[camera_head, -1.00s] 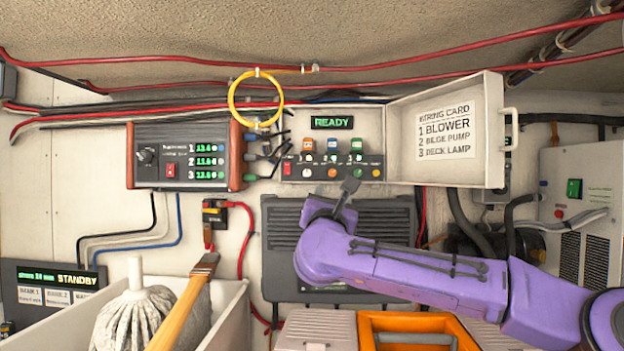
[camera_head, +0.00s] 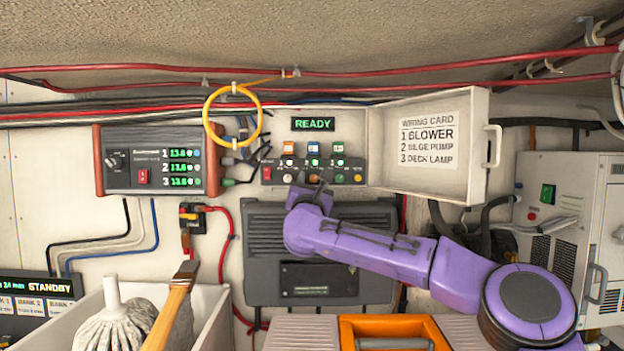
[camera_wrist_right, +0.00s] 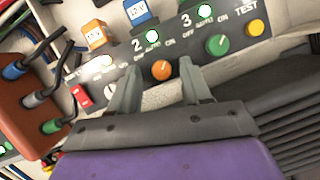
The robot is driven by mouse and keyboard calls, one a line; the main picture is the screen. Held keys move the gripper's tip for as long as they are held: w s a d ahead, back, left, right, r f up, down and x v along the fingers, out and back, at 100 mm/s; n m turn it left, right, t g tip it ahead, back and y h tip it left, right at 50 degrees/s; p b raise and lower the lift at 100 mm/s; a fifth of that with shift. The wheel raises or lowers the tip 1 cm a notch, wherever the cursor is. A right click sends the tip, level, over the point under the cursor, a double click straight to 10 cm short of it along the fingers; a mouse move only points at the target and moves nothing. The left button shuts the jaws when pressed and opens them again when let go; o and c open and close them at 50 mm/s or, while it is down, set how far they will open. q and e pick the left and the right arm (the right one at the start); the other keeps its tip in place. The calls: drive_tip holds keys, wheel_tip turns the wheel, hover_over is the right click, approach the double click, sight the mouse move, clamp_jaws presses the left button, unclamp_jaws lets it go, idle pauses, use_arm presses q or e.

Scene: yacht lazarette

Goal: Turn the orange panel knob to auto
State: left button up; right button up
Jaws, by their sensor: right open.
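The orange knob (camera_wrist_right: 161,69) sits under the label 2 on the dark switch panel (camera_wrist_right: 118,58), marked off, auto, on. My right gripper (camera_wrist_right: 158,72) is open, its two fingers on either side of the orange knob in the wrist view. I cannot tell whether they touch it or how deep they reach. The knob's pointer is too small to read. In the head view my right gripper (camera_head: 317,185) is at the panel (camera_head: 350,163) and partly covers the orange knob. My left gripper is not in view.
A green knob (camera_wrist_right: 217,44) and a yellow test button (camera_wrist_right: 254,28) lie right of the orange knob. The box's open door (camera_head: 478,150) stands to the right. Cables with plugs (camera_wrist_right: 50,127) are at left.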

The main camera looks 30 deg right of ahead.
drive_tip(key=shift+s+r, duration=0.15)
drive_tip(key=shift+s, duration=0.25)
drive_tip(key=shift+c, duration=0.6)
drive_tip(key=shift+s, duration=0.15)
drive_tip(key=c, duration=0.5)
clamp_jaws()
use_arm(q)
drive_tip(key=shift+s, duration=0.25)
